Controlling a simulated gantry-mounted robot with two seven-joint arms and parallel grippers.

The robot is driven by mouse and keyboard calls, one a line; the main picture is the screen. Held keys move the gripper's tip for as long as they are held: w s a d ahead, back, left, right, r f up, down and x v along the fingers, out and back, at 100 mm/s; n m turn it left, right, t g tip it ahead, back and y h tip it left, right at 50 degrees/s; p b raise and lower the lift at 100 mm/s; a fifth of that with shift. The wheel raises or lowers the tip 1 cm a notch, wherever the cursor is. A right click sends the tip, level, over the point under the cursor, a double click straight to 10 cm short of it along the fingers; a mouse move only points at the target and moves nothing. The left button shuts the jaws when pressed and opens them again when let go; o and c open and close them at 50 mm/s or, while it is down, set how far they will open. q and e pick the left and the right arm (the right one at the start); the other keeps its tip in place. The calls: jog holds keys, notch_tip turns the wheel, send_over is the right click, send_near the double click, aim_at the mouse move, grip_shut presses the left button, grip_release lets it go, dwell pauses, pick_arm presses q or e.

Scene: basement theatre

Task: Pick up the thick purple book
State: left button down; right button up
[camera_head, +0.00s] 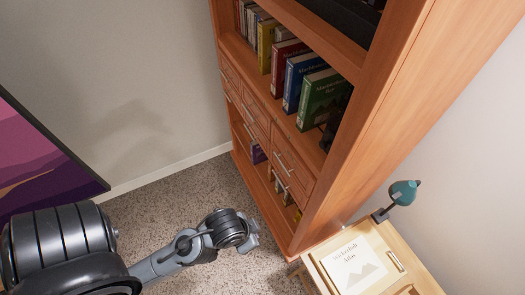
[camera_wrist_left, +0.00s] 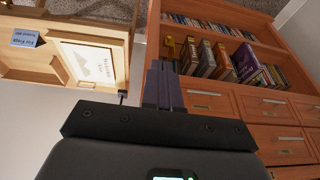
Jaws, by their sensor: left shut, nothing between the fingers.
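A purple book (camera_head: 258,155) shows as a small part on the low shelf of the wooden bookcase (camera_head: 345,190), below the drawers; the rest is hidden by the bookcase front. In the left wrist view a purple book (camera_wrist_left: 247,63) leans among other books on a shelf. My left gripper (camera_head: 253,232) is in front of the bookcase's lower part, apart from the book. Its fingers (camera_wrist_left: 163,68) are together and empty in the left wrist view. My right gripper is not in view.
Green (camera_head: 322,97), blue (camera_head: 300,80) and red books stand on a higher shelf. Drawers with handles (camera_head: 285,165) project above the low shelf. Carpet before the bookcase is clear.

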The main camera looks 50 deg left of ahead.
pick_arm(q)
jog(key=c, duration=1.8)
grip_release()
jog(key=shift+c, duration=0.2)
jog(key=o, duration=1.2)
jog(key=shift+o, duration=0.2)
